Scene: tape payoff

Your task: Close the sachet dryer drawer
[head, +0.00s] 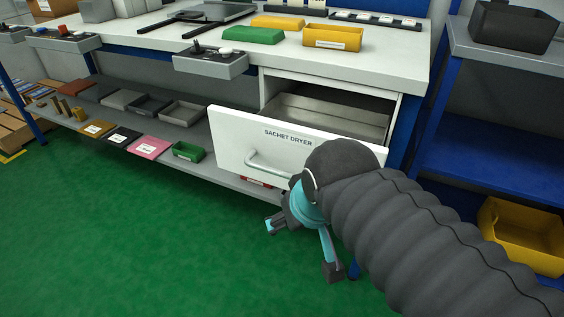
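The sachet dryer drawer (235,141) has a white front labelled "SACHET DRYER" and stands pulled out from its white cabinet (334,73) under the workbench. Its grey metal inside shows behind the front. A pale bar handle (262,170) sits on the front; its right end is hidden by my arm. My gripper (303,250) is in front of and below the drawer front, right of the handle. Its two fingers are spread apart, with nothing seen between them. It appears apart from the handle. My dark, ribbed arm covers the lower right of the drawer front.
The workbench top (290,55) carries a green tray (252,35) and a yellow bin (332,37). A low shelf (205,163) with several small trays runs left of the drawer. A blue rack (480,150) stands at right. The green floor (110,240) in front is clear.

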